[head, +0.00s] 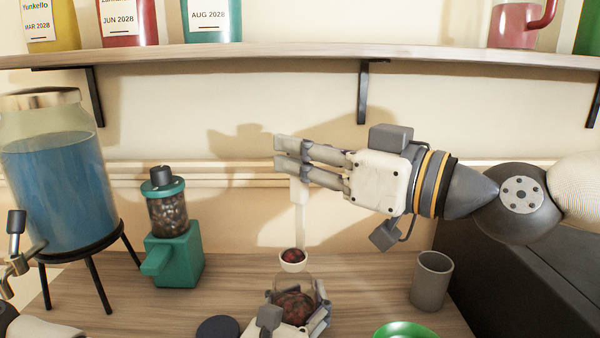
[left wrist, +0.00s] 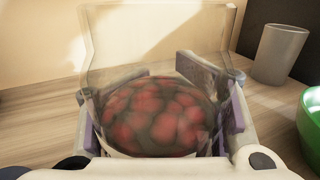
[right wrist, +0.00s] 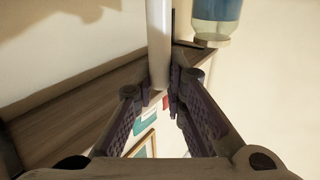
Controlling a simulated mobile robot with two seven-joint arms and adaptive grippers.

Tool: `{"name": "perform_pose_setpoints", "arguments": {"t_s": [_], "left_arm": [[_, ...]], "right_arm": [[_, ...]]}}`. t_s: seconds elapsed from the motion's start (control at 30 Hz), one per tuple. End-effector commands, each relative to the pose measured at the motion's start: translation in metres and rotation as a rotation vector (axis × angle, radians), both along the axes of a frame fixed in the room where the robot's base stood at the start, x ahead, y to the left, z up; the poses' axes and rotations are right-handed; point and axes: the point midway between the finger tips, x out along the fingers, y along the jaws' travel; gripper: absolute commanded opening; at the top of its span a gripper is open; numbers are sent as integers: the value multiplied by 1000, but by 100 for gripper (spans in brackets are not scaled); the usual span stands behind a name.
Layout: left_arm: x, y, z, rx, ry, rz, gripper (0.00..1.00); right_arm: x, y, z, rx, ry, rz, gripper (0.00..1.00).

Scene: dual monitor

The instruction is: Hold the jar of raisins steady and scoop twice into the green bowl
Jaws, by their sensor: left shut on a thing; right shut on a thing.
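The glass jar of raisins (left wrist: 155,115) stands on the counter, with dark red raisins inside. My left gripper (head: 300,308) is shut around the jar; its fingers also show on both sides of the jar in the left wrist view (left wrist: 160,90). My right gripper (head: 290,158) is shut on the handle of a pale scoop (head: 299,210). The scoop hangs down with its bowl, filled with dark red raisins, just above the jar's mouth. The handle also shows between the fingers in the right wrist view (right wrist: 159,45). The green bowl (head: 405,330) is at the bottom right, partly cut off.
A grey cup (head: 431,281) stands behind the bowl. A teal grinder (head: 174,255) and a blue drink dispenser (head: 62,190) on a stand are at the left. A dark round lid (head: 218,327) lies left of the jar. A shelf (head: 300,58) runs above my right gripper.

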Motion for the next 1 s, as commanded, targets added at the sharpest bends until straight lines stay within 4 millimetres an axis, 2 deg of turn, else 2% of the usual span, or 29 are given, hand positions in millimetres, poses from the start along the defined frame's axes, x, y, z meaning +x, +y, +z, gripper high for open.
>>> {"name": "perform_pose_setpoints", "arguments": {"t_s": [0.2, 0.43, 0.53, 0.67, 0.8, 0.9, 1.0], "left_arm": [[0, 0, -1, 2, 2, 0, 8], [0, 0, -1, 2, 2, 0, 8], [0, 0, -1, 2, 2, 0, 8], [0, 0, -1, 2, 2, 0, 8], [0, 0, -1, 2, 2, 0, 8], [0, 0, -1, 1, 3, 0, 8], [0, 0, -1, 1, 3, 0, 8]], "right_arm": [[0, 0, 13, -1, -1, 1, 0], [0, 0, 13, 0, 0, 1, 0], [-1, -9, 13, 0, 1, -4, 0], [-7, -48, 11, -1, 6, -18, 0], [-27, -102, 1, -3, 11, -21, 0], [-45, -131, -9, -1, 9, -16, 0], [-61, -148, -18, 1, 5, -8, 0]]}}
